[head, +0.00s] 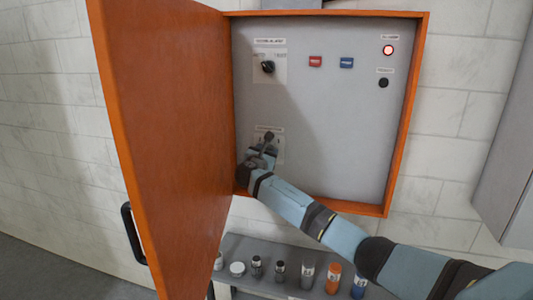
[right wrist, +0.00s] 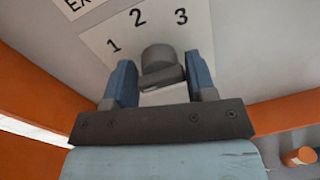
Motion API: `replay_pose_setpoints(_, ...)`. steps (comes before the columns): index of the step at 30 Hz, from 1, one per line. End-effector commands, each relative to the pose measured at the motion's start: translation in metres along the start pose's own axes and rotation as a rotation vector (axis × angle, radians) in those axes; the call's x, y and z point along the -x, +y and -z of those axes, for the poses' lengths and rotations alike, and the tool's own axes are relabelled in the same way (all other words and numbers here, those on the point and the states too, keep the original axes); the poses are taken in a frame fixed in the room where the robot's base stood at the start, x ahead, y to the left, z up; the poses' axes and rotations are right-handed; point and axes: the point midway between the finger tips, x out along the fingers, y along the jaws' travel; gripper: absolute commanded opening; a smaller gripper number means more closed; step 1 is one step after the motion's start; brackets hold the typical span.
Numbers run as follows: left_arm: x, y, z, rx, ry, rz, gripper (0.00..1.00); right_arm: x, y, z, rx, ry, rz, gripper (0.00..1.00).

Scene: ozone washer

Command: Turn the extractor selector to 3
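The extractor selector is a grey knob (right wrist: 160,56) on a white plate marked 1, 2 and 3. In the right wrist view the 2 is above the knob, the 1 up to its left and the 3 up to its right. Which number it points to is not clear. My right gripper (right wrist: 160,76) is open, with one blue finger on each side of the knob. A gap shows on the left; I cannot tell whether the right finger touches. In the head view my right gripper (head: 262,153) is at the panel's lower selector, partly covering its plate. My left gripper is not in view.
The orange cabinet door (head: 170,100) stands open on the left. The grey panel (head: 340,130) also carries an upper black selector (head: 267,67), a red button (head: 315,62), a blue button (head: 346,62) and a lit red lamp (head: 388,50). Several small containers stand on a shelf (head: 245,244) below.

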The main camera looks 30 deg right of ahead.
Motion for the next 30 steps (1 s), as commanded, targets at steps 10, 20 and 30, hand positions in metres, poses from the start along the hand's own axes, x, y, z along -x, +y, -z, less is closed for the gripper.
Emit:
replay_pose_setpoints(10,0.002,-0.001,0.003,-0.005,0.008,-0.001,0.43,0.001,0.0,0.0,-0.011,0.001,-0.001,0.25)
replay_pose_setpoints(20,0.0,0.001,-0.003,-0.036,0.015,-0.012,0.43,0.001,0.0,0.002,-0.156,0.01,0.001,0.25)
replay_pose_setpoints(30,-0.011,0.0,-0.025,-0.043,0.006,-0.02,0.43,0.001,0.0,0.003,-0.464,0.027,0.003,0.25)
